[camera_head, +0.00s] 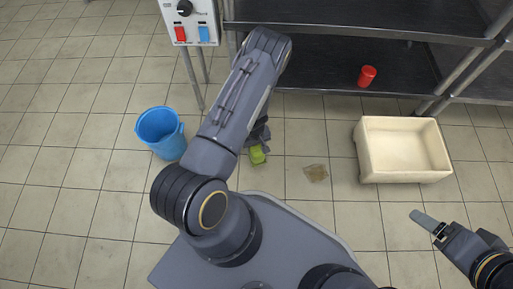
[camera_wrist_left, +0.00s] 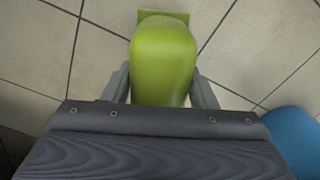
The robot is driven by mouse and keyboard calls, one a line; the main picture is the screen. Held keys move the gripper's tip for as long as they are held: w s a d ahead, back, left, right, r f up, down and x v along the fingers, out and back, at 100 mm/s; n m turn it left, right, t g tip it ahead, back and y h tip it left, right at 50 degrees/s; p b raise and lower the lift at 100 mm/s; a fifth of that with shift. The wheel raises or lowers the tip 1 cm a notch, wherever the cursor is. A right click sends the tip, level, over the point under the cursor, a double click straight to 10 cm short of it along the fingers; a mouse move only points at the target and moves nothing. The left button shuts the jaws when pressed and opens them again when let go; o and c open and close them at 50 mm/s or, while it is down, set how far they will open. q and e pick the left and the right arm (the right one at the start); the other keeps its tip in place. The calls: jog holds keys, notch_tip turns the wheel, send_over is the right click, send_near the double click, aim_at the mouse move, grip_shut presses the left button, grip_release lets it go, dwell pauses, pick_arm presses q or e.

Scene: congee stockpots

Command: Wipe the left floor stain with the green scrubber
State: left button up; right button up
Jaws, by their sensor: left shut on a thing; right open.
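The green scrubber (camera_head: 257,155) is low over the tiled floor, just below my left gripper (camera_head: 260,136), which is mostly hidden behind my arm in the head view. In the left wrist view the scrubber (camera_wrist_left: 163,60) sits between the two fingers, and the gripper is shut on it. I cannot tell whether it touches the floor. One brown floor stain (camera_head: 316,173) shows to the right of the scrubber, apart from it. No other stain is visible; my left arm covers part of the floor. My right gripper (camera_head: 428,222) is open at the lower right, above the floor.
A blue bucket (camera_head: 160,132) stands left of my left arm. A cream bin (camera_head: 405,178) stands right of the stain. A metal shelf (camera_head: 330,65) with a red cup (camera_head: 367,76) is behind. A control box (camera_head: 190,22) stands on legs at the top.

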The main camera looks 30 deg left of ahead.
pick_arm(q)
jog(key=shift+r+p, duration=1.3)
jog(key=shift+r, duration=0.95)
